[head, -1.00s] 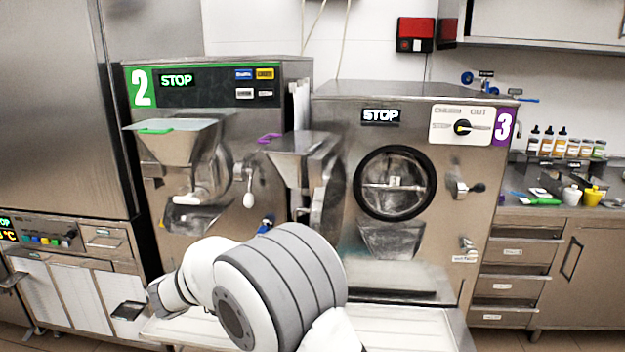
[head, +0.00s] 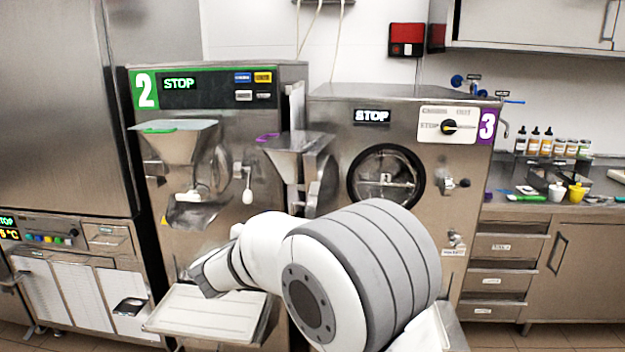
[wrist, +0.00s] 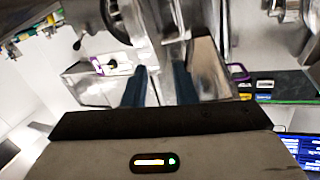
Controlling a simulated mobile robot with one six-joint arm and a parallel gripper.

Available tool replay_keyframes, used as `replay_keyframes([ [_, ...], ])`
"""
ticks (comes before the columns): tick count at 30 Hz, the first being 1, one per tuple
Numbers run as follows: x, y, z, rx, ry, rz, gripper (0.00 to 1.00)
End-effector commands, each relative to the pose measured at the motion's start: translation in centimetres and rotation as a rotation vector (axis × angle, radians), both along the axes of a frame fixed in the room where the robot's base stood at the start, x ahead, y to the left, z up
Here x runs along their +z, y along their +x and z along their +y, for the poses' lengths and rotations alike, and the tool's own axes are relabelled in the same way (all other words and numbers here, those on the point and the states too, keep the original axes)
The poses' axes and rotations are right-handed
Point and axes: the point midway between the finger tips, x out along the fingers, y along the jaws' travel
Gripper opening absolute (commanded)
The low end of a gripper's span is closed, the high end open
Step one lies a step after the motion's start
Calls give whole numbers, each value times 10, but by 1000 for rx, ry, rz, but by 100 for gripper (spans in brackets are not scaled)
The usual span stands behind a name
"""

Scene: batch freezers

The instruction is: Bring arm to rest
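My arm (head: 365,262), white with grey bands, is bent in front of the two machines in the head view, with its far end pointing left above a tray. My gripper is hidden in that view. In the wrist view my gripper (wrist: 160,74) shows two dark blue fingers standing apart, with steel machine parts visible beyond them. Nothing is seen held between the fingers.
Batch freezer 2 (head: 215,118) and batch freezer 3 (head: 335,125), both displaying STOP, stand close beyond my arm. A pale tray (head: 205,313) juts out below freezer 2. A steel cabinet (head: 60,110) stands left; a counter with bottles (head: 547,142) stands right.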

Motion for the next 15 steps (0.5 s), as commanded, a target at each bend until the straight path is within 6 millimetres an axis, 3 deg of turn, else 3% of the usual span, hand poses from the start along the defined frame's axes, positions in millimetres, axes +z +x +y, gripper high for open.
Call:
replay_keyframes([
  [4,20,10,-18,181,58,11,25],
  [8,29,4,-33,378,100,78,25],
  [11,26,-14,-45,512,117,169,25],
  [15,8,-57,-68,652,129,348,25],
])
